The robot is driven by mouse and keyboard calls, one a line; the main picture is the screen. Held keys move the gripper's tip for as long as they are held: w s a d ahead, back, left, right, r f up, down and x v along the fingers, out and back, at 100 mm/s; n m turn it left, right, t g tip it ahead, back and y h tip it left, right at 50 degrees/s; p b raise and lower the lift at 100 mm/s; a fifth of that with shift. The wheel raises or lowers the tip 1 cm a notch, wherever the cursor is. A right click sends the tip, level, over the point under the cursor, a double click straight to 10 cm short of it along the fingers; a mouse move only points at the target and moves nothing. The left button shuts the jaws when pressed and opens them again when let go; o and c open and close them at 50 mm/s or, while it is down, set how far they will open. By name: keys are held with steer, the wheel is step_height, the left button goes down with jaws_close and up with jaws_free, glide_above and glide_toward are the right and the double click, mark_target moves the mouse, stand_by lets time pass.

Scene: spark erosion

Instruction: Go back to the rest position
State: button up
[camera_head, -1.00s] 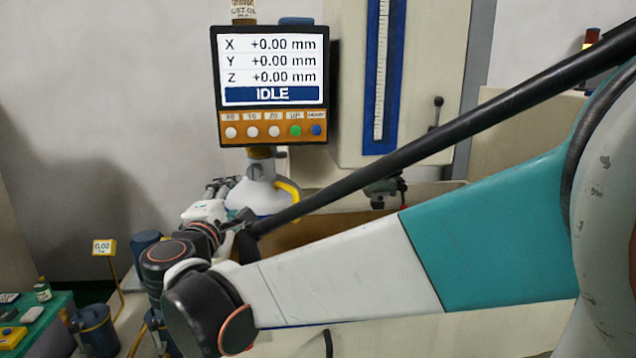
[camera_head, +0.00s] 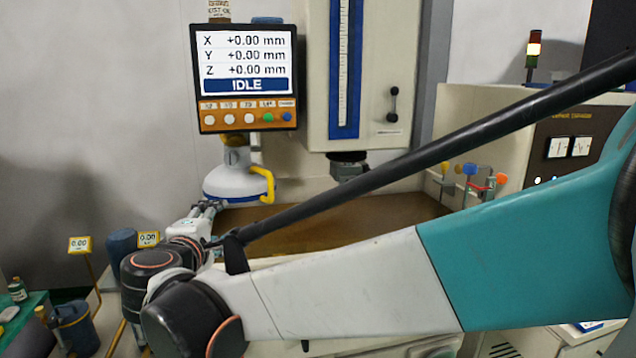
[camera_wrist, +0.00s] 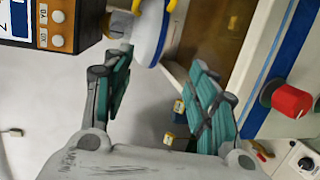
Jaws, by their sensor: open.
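My gripper (camera_wrist: 165,105) shows in the wrist view with its two teal-padded fingers spread wide and nothing between them. In the head view my gripper (camera_head: 207,210) is small and partly hidden behind my wrist joints, left of the machine tank and just below the white and blue lamp-like fitting (camera_head: 235,180). That fitting, with its yellow handle, also shows beyond the fingers at the top of the wrist view (camera_wrist: 150,30). I cannot tell the exact gap between it and the fingers.
The display panel (camera_head: 246,75) reads IDLE above the fitting. The brown machine tank (camera_head: 320,222) lies behind my arm. A control cabinet (camera_head: 575,150) stands at the right. Blue canisters (camera_head: 75,325) and a green table (camera_head: 25,335) are at lower left. A red knob (camera_wrist: 291,101) shows in the wrist view.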

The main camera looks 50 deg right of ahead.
steer(key=s+a+f+m+g+y+b, duration=0.1)
steer(key=s+a+f+m+y+b, duration=0.2)
steer(key=s+f+b, duration=0.3)
steer(key=s+a+f+m+g+y+b, duration=0.1)
steer(key=s+a+f+m+y+b, duration=0.2)
steer(key=f, duration=1.4)
steer(key=s+a+f+m+g+y+b, duration=0.2)
steer(key=s+a+f+y+b, duration=0.3)
steer(key=s+f+b, duration=0.5)
step_height(320, 180, down, 2)
steer(key=shift+a+f+m+y, duration=0.2)
steer(key=shift+a+m+y, duration=0.1)
steer(key=shift+m, duration=0.3)
